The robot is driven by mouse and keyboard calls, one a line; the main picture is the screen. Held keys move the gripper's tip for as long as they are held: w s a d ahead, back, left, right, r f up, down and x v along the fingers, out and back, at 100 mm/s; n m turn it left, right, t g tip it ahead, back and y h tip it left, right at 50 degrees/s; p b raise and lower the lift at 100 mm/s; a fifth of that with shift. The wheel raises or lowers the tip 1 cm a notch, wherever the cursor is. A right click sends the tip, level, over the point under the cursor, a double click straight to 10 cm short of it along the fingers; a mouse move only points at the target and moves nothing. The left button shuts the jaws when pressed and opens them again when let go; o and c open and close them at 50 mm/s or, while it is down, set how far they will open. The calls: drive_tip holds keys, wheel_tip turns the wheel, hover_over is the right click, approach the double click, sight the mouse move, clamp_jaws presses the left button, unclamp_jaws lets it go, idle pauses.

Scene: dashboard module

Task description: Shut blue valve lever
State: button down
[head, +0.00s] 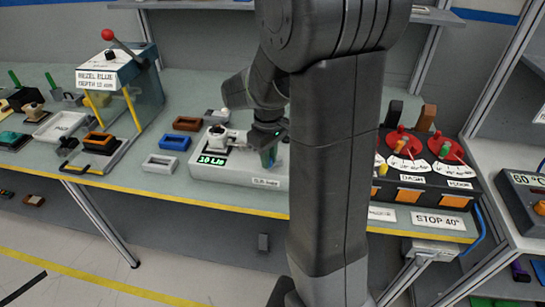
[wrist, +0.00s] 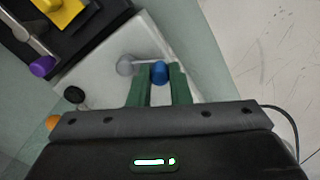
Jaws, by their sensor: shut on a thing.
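The blue valve lever shows in the wrist view as a grey arm (wrist: 142,66) running right from a round grey pivot to a blue knob (wrist: 159,73). It is on top of a white box (wrist: 98,72). My gripper (wrist: 161,70) has its two green fingers shut on the blue knob, one on each side. In the head view the white box (head: 232,174) stands on the bench with a green "10 L/m" display. My gripper (head: 267,153) is low over its right part there. The knob cannot be made out in the head view, and my arm hides what lies to the right.
A black panel with red dials (head: 403,143) stands right of my arm. A white-topped "BEZEL" stand (head: 110,70) is at left. Brown (head: 187,124), blue (head: 175,142) and grey (head: 160,164) frames lie left of the white box. A purple knob (wrist: 43,66) is at the wrist view's left.

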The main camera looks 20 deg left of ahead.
drive_tip(key=m, duration=0.2)
drive_tip(key=a+m, duration=0.1)
drive_tip(key=shift+w+a+m, duration=0.2)
drive_tip(key=shift+w+m, duration=0.1)
drive_tip(key=shift+m, duration=0.1)
drive_tip(key=m, duration=0.2)
drive_tip(key=shift+w+a+m, duration=0.3)
drive_tip(key=shift+w+a, duration=0.05)
drive_tip(key=shift+w+a+m+p, duration=0.15)
drive_tip(key=shift+w+m, duration=0.15)
drive_tip(key=shift+m, duration=0.65)
drive_tip(key=shift+w+a+m+p, duration=0.1)
drive_tip(key=shift+w+a+m, duration=0.15)
drive_tip(key=shift+m, duration=0.75)
drive_tip(key=shift+w+a+m+p, duration=0.15)
drive_tip(key=shift+w+m, duration=0.2)
drive_tip(key=shift+m, duration=0.6)
drive_tip(key=shift+r, duration=0.1)
drive_tip(key=c, duration=1.3)
unclamp_jaws()
drive_tip(key=shift+d, duration=0.1)
drive_tip(key=shift+c, duration=0.2)
wheel_tip(320, 180, up, 14)
drive_tip(key=shift+b, duration=0.3)
